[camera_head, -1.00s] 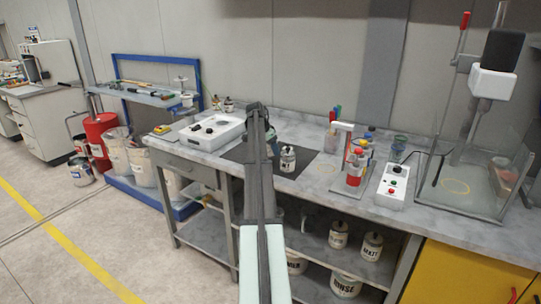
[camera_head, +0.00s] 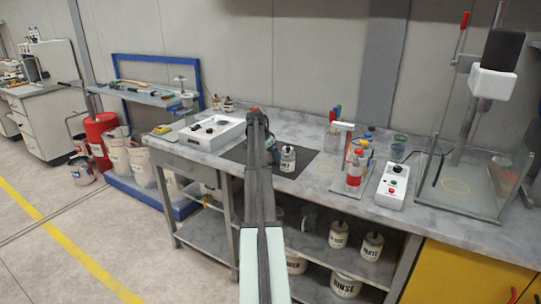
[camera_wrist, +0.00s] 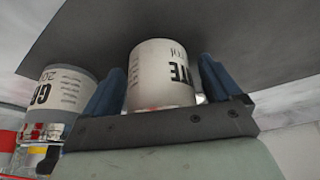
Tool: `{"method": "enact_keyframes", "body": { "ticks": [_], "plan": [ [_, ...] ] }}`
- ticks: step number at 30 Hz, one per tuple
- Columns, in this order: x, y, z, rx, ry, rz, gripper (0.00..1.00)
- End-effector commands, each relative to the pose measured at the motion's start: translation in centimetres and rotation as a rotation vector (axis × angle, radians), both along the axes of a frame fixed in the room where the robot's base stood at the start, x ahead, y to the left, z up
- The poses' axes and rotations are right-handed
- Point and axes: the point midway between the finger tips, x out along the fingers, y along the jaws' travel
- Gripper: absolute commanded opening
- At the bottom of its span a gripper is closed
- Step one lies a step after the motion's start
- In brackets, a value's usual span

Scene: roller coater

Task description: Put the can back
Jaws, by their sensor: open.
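A white can (camera_wrist: 160,72) with black lettering ending in "TE" shows in the wrist view between the blue fingers of my gripper (camera_wrist: 160,92). The gripper is open, with a finger on each side of this can; I cannot tell whether they touch it. A second can (camera_wrist: 60,95), lettered "G" and more, stands to its left, outside the fingers. In the head view one white can (camera_head: 288,158) stands upright on the dark mat (camera_head: 302,163), just right of my arm. The arm hides most of the gripper and the other can there.
A white control box (camera_head: 212,130) stands left of the mat. To the right are a bottle rack (camera_head: 354,180), a button box (camera_head: 391,186) and a clear-walled press enclosure (camera_head: 470,195). A faint ring mark (camera_head: 320,168) lies on the bare bench. Several cans sit on the shelf below.

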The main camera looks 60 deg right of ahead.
Motion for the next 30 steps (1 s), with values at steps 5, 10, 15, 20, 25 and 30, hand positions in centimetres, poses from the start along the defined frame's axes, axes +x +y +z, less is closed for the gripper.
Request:
{"method": "enact_keyframes", "body": {
  "ticks": [5,10,15,20,25,30],
  "plan": [
    [0.0,0.0,0.0,0.0,0.0,0.0,0.91],
    [0.1,0.1,0.7,-0.001,0.0,0.0,0.91],
    [0.5,1.0,3.0,-0.002,-0.001,0.001,0.91],
    [0.9,2.1,5.8,-0.002,-0.001,0.001,0.91],
    [1.3,3.1,8.5,-0.001,0.0,0.0,0.91],
    [1.6,3.8,10.4,-0.001,0.0,0.0,0.91]
  ]
}}
